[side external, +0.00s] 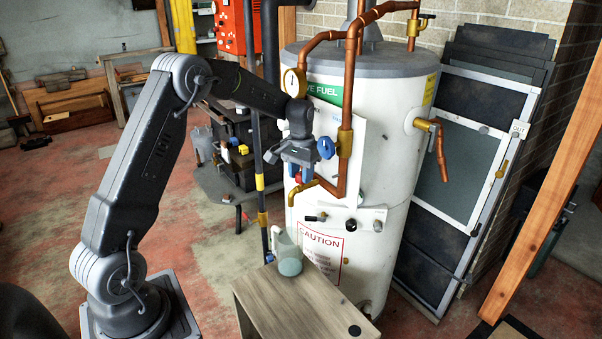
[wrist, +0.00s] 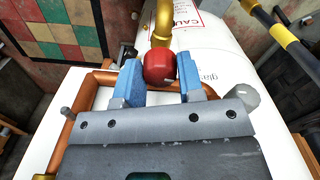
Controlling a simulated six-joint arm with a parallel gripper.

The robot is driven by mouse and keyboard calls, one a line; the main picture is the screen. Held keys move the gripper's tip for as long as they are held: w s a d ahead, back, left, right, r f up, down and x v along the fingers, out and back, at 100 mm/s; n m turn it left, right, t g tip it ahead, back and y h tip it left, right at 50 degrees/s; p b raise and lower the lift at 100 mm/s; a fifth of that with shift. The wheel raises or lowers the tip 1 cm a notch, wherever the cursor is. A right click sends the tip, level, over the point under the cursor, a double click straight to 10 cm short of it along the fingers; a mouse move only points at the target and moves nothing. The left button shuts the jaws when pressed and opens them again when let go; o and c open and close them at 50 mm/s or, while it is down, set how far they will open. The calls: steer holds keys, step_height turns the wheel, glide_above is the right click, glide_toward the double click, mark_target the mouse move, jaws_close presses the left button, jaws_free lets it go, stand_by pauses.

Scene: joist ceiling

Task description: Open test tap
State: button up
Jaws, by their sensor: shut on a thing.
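My gripper (wrist: 159,76) has its two blue fingers on either side of a red rounded knob (wrist: 160,66) and is shut on it. A brass spout (wrist: 162,22) shows just beyond the knob in the wrist view. In the side view, my gripper (side external: 299,172) is at the front of the white tank, with a bit of red between the fingers. The curved brass spout (side external: 300,189) hangs just below it, joined to copper pipe. Whether the knob is turned cannot be told.
A blue valve wheel (side external: 326,147) and a vertical copper pipe (side external: 347,95) are close beside my gripper. A gauge (side external: 294,82) sits above. A jug (side external: 288,252) stands on a wooden table (side external: 300,305) below. The white tank (side external: 385,130) is behind.

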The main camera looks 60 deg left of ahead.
stand_by(0.3)
steer(key=o, duration=0.9)
step_height(320, 180, up, 14)
steer(key=shift+f, duration=0.1)
stand_by(0.3)
